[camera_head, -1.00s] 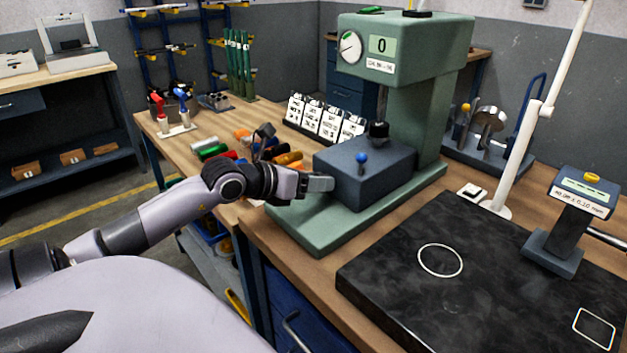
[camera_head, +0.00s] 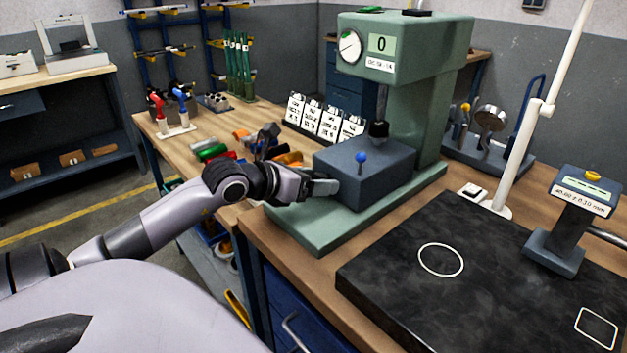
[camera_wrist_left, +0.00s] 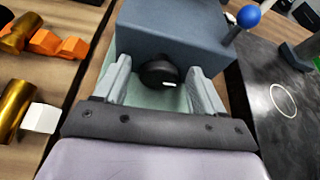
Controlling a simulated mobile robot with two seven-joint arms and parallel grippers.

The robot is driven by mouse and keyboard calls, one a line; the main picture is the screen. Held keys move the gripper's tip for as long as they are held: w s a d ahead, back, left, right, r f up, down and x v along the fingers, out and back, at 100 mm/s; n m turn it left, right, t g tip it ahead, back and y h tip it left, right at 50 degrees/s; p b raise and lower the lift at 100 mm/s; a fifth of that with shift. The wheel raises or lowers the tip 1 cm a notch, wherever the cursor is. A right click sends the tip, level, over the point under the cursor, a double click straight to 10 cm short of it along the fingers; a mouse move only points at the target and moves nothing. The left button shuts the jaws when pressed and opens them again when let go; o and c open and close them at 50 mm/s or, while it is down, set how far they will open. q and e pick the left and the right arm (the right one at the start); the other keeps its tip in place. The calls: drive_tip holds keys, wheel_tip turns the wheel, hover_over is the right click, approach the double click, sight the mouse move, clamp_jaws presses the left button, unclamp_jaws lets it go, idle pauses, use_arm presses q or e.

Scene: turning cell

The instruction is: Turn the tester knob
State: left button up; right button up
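The tester (camera_head: 418,110) is a green press-like stand with a dial, a display reading 0, and a blue-grey block (camera_head: 350,185) on its base. In the left wrist view a round black knob (camera_wrist_left: 160,73) with a short white mark sits at the front face of the block (camera_wrist_left: 175,35). My left gripper (camera_head: 328,187) is at that face. Its two fingers (camera_wrist_left: 162,85) stand either side of the knob, with a visible gap on each side, so it is open. The gripper hides the knob in the head view. My right gripper is not in view.
A blue-ball lever (camera_head: 361,158) stands on the block, right of my fingers in the wrist view (camera_wrist_left: 248,17). Coloured cylinders (camera_head: 215,152) lie on the bench left of the tester. A black stone plate (camera_head: 480,270) with a mostly bare top lies to the right.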

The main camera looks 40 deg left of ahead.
use_arm(q)
drive_tip(key=shift+s, duration=0.1)
drive_tip(key=shift+b+v, duration=0.55)
drive_tip(key=shift+v, duration=2.95)
drive_tip(key=shift+a+r+y+b, duration=0.2)
drive_tip(key=shift+a+y+b, duration=0.25)
drive_tip(key=shift+a, duration=0.35)
drive_tip(key=shift+s+a, duration=0.1)
drive_tip(key=shift+a, duration=0.05)
drive_tip(key=shift+d+f+b, duration=0.3)
drive_tip(key=shift+d+b, duration=0.05)
drive_tip(key=shift+b, duration=0.25)
drive_tip(key=shift+w+d+f+m+h, duration=0.1)
drive_tip(key=shift+w+d+m+h, duration=0.1)
drive_tip(key=shift+d, duration=0.2)
drive_tip(key=shift+w+d+f+m+h, duration=0.1)
drive_tip(key=shift+w+d+m, duration=0.1)
drive_tip(key=shift+d, duration=0.2)
drive_tip(key=shift+x, duration=3.45)
drive_tip(key=c, duration=1)
